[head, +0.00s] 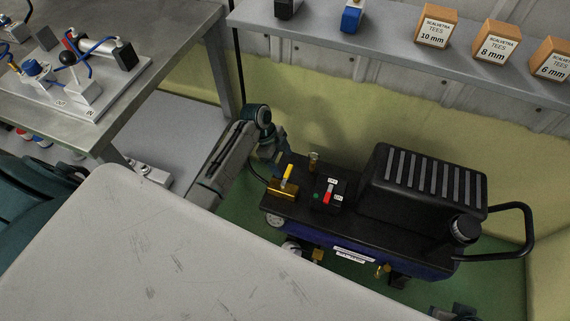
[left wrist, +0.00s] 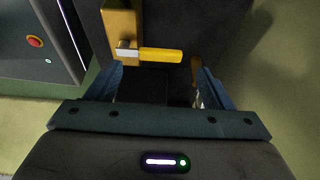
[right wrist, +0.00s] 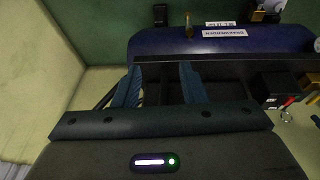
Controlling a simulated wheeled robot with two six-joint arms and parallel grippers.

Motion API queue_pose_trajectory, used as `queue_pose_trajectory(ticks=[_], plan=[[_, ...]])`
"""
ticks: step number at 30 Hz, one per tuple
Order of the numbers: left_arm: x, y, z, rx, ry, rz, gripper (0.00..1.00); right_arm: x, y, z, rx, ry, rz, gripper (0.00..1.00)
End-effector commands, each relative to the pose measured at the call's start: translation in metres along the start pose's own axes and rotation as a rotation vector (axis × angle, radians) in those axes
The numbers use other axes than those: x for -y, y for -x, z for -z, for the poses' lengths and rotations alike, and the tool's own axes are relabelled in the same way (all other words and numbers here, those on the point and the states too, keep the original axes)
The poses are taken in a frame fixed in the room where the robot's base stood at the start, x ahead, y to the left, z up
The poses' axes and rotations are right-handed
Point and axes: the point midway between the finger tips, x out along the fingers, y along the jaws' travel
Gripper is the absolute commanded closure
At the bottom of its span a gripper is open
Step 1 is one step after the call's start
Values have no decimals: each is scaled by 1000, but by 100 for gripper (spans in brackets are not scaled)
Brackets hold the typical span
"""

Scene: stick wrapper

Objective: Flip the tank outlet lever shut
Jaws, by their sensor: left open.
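The outlet lever (head: 287,173) is a small yellow handle on a brass valve (head: 283,189) at the left end of the black-topped compressor. In the left wrist view the yellow lever (left wrist: 160,55) points right from the brass body (left wrist: 110,30). My left gripper (head: 275,158) is just behind the lever in the head view. In the left wrist view its fingers (left wrist: 156,70) are open, with the lever beyond and between them, no contact visible. My right gripper (right wrist: 161,70) has its fingers apart near the tank's other end; dark compressor parts show between them.
The compressor carries a red switch (head: 328,193), a ribbed black box (head: 420,185) and a bent handle (head: 533,230). A pale tabletop (head: 190,255) fills the front left. A shelf (head: 390,50) with boxes runs behind. A steel bench (head: 170,40) stands back left.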

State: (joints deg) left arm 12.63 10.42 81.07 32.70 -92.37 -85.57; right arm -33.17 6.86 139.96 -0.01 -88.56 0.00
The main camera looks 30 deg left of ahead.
Motion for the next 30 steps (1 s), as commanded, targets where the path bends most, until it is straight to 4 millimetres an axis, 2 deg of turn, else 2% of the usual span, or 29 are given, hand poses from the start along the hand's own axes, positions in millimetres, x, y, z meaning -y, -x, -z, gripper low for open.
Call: queue_pose_trajectory(ticks=[1,6,12,30], plan=[[1,14,-1,3,-2,4,25,0,-11,0,13,-3,1,62],[0,46,0,2,-3,3,25,0,-23,0,19,-5,2,62],[0,68,0,1,-2,1,25,0,-30,-2,25,-5,2,62],[0,70,0,0,0,-1,25,0,-31,-2,26,-5,2,62]])
